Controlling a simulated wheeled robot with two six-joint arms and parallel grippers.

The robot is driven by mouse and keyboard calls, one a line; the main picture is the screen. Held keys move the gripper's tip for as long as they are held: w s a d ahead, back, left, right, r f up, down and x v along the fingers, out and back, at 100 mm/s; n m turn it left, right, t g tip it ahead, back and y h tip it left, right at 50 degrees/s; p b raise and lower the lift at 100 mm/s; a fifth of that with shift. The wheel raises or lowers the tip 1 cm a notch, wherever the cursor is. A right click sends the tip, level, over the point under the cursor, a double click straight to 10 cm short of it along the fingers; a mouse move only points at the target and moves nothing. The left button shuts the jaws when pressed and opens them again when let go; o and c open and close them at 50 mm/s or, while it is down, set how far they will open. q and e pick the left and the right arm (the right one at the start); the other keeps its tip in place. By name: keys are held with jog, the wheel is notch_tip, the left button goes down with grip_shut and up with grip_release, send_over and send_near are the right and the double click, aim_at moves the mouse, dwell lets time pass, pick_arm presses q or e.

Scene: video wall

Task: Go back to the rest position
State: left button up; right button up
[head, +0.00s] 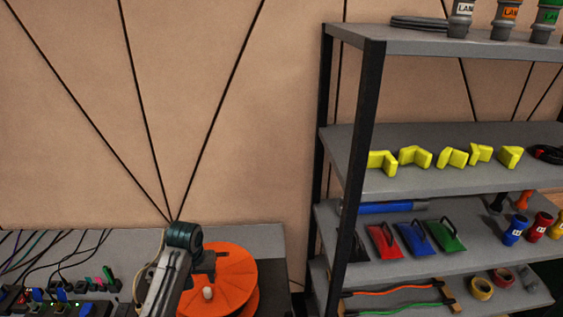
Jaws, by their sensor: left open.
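My left arm rises from the bottom edge, left of centre, with a dark teal joint at its top. My left gripper (204,266) is the dark part just right of that joint, seen in front of an orange disc (232,278). It is open, and I see nothing held in it. Its fingers are small and partly hidden by the arm, and I cannot tell whether they touch the disc. My right gripper is not in view.
The disc, with a white knob, lies on a grey worktop (262,238). Cables and connectors (62,296) crowd the left. A black-framed shelf rack (360,130) on the right holds yellow blocks (415,156), colored pouches (412,238) and tape rolls (481,288).

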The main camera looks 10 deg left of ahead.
pick_arm(q)
jog(key=s+d+m+t, duration=0.1)
jog(key=s+d+m, duration=0.1)
jog(key=s, duration=1.4)
jog(key=s+d+m+t, duration=0.1)
jog(key=s+d, duration=0.2)
jog(key=s, duration=1.2)
jog(key=a+f+g+b, duration=0.15)
jog(key=f+b, duration=0.25)
jog(key=f, duration=1.5)
jog(key=a+f+b, duration=0.2)
jog(key=f+b, duration=0.2)
jog(key=f, duration=1.6)
jog(key=s+f+b, duration=0.3)
jog(key=s+f, duration=0.6)
jog(key=f, duration=0.3)
jog(key=s+f+g+b, duration=0.1)
jog(key=s+f+b, duration=0.2)
jog(key=s+f, duration=0.7)
notch_tip(320, 180, down, 3)
jog(key=shift+a+f, duration=0.2)
jog(key=shift+a, duration=0.2)
